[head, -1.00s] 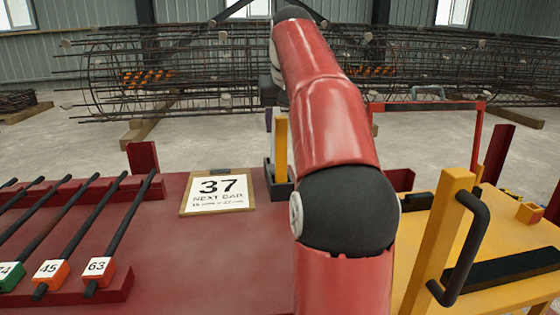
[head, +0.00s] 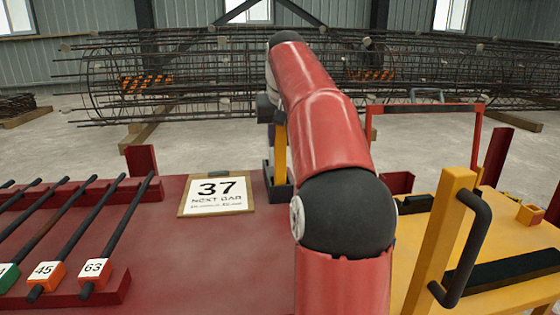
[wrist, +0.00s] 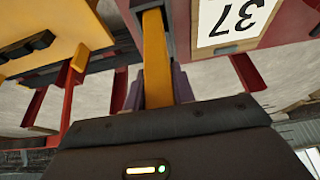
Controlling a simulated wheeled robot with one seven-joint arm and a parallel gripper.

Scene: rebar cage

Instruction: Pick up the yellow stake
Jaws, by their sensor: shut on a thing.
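The yellow stake (head: 281,152) stands upright in a dark holder (head: 284,191) at the back of the red table, just left of my arm. In the wrist view, the stake (wrist: 156,60) runs from the holder (wrist: 146,6) to between the purple-grey fingers of my gripper (wrist: 158,88). The gripper is shut on the stake near its top.
A sign reading 37 (head: 218,194) lies left of the holder. Dark bars with numbered tags (head: 95,267) rest on the left rack. A yellow post with a black handle (head: 440,240) stands at right. A rebar cage (head: 200,75) lies beyond the table.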

